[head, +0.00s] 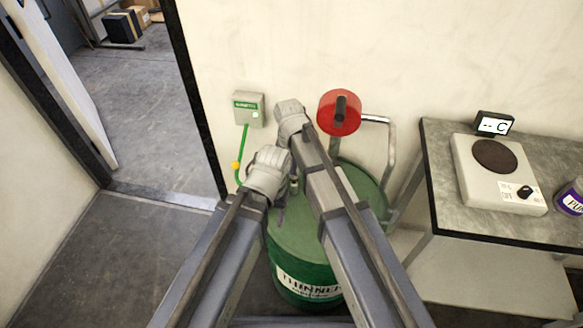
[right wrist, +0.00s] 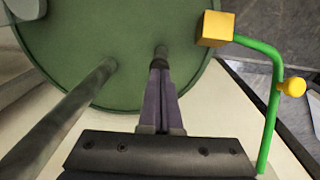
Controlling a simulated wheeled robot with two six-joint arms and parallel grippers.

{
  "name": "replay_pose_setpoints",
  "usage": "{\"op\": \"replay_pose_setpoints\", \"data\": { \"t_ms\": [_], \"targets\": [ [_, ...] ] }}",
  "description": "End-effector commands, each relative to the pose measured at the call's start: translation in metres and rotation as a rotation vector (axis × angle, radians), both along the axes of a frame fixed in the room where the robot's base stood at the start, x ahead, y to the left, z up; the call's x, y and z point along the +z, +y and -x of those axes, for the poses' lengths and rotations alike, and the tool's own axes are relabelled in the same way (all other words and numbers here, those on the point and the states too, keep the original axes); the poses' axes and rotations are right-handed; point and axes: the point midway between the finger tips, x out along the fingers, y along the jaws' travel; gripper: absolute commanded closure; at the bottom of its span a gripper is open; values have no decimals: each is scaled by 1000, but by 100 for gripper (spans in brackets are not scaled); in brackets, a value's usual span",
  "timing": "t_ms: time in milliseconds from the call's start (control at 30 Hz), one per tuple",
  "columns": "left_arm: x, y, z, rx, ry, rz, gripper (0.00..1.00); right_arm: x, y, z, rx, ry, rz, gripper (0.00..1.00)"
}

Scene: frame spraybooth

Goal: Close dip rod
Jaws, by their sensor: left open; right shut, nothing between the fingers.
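The green drum (head: 300,235) labelled THINNER stands by the wall; its lid (right wrist: 130,30) fills the upper right wrist view. A grey rod or pipe (right wrist: 75,118) meets the lid there; I cannot tell whether it is the dip rod or the red pump's pipe. My right gripper (right wrist: 161,75) is shut and empty, its tips over the lid beside a small dark piece (right wrist: 160,53), contact unclear.
A wall box (head: 248,108) feeds a green cable (head: 242,150), ending at a yellow block (right wrist: 215,28). Floor at left is clear.

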Motion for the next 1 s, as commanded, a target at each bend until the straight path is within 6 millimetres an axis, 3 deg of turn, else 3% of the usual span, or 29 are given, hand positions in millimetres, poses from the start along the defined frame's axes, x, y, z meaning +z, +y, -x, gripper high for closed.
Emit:
{"op": "replay_pose_setpoints", "data": {
  "t_ms": [33, 600, 800, 1000],
  "targets": [
    [15, 0, 0, 0, 0, 0, 33, 15, -2, -1, -1, -2, 0, 100],
    [102, 0, 0, 1, 0, 0, 33, 102, -1, -2, 0, -8, 2, 100],
    [121, 0, 0, 1, 0, 0, 33, 121, 0, -1, 0, -8, 2, 100],
    [122, 0, 0, 1, 0, 0, 33, 122, 1, -1, 0, -8, 2, 100]
  ]
}}
